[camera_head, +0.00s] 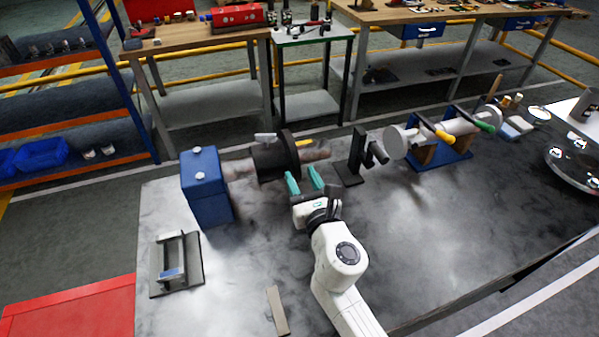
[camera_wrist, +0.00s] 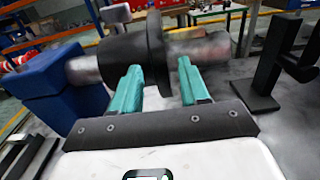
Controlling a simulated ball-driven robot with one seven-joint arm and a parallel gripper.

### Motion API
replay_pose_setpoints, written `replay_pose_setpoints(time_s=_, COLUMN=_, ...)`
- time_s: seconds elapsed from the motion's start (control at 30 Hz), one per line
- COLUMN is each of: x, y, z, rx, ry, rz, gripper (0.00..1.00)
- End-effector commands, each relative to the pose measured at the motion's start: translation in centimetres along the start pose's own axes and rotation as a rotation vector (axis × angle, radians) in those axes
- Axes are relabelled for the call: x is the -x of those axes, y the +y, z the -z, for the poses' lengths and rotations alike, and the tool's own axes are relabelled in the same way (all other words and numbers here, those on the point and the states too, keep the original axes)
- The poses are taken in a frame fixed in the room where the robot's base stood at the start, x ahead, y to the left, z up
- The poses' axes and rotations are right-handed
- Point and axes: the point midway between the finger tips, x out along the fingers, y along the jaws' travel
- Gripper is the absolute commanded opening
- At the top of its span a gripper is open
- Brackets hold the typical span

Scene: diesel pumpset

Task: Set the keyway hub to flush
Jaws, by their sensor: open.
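The keyway hub (camera_head: 273,160) is a dark cylinder with a wider flange disc at its right end, and it sits around a grey metal shaft (camera_head: 240,169). In the wrist view the hub (camera_wrist: 125,55) and its flange are just beyond my fingers, with the shaft showing on both sides. My gripper (camera_head: 304,182) is open, with its two teal fingers reaching up to the near side of the hub.
A blue block (camera_head: 204,186) supports the shaft's left end. A black stand (camera_head: 350,162) is right of the hub. A blue cradle (camera_head: 442,156) with a grey cylinder is farther right. A handled fixture (camera_head: 176,268) lies front left. The table's front right is clear.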

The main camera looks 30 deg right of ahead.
Motion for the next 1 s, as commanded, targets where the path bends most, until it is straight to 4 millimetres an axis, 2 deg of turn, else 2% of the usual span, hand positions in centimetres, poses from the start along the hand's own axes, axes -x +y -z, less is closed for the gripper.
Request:
replay_pose_setpoints(time_s=0.2, x=-1.7, y=0.0, z=0.0, rx=-0.001, ry=-0.001, rz=0.0, gripper=0.45)
replay_pose_setpoints(time_s=0.5, x=-1.9, y=0.0, z=0.0, rx=-0.001, ry=0.0, rz=-0.001, gripper=0.45)
replay_pose_setpoints(time_s=1.0, x=-1.9, y=0.0, z=0.0, rx=0.0, ry=0.0, rz=-0.001, gripper=0.0)
